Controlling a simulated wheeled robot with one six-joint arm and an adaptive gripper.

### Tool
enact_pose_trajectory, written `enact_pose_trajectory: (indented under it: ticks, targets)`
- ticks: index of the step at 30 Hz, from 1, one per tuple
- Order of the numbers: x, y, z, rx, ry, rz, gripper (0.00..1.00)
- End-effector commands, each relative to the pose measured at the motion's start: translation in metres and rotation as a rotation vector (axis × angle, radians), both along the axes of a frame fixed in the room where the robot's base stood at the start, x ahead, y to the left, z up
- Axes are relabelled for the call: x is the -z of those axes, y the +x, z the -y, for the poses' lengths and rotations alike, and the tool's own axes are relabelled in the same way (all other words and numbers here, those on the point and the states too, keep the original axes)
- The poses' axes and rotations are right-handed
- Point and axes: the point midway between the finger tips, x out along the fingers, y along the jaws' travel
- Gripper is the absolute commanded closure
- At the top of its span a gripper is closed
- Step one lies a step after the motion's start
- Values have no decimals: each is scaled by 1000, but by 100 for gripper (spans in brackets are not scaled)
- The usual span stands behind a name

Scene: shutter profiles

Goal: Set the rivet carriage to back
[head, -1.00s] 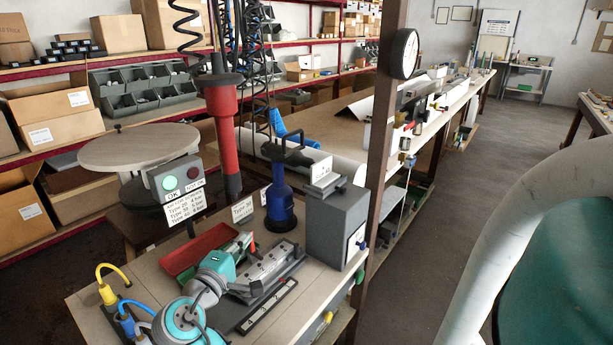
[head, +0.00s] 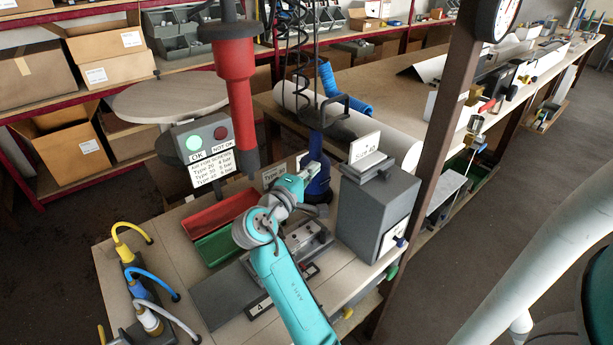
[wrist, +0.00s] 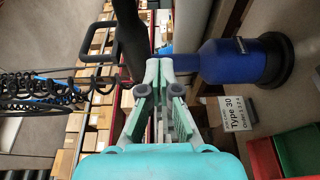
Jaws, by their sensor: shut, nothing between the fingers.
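A dark metal fixture (head: 305,235) with bright blocks lies on a grey base plate (head: 212,298) on the bench. I cannot tell whether this is the rivet carriage. My gripper (head: 312,172) is raised above the fixture, in front of the blue tool. In the wrist view its fingertips (wrist: 158,68) are together and empty, close to the blue tool's narrow part. I cannot tell whether they touch. My arm hides part of the fixture.
A red tray (head: 215,214) and a green tray (head: 215,247) lie left of the fixture. A grey box (head: 372,215) stands right. A red tool (head: 236,85) hangs above. An OK/NOT OK panel (head: 205,140) stands at the back. Cabled plugs (head: 140,290) line the left edge.

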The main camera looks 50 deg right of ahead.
Motion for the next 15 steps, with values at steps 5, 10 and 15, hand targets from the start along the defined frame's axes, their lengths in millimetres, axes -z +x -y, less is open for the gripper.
enact_pose_trajectory:
  ticks: [5,10,15]
  targets:
    - [0,3,35,4,0,0,100]
    - [1,-11,42,0,0,0,100]
    - [0,-28,38,0,0,0,100]
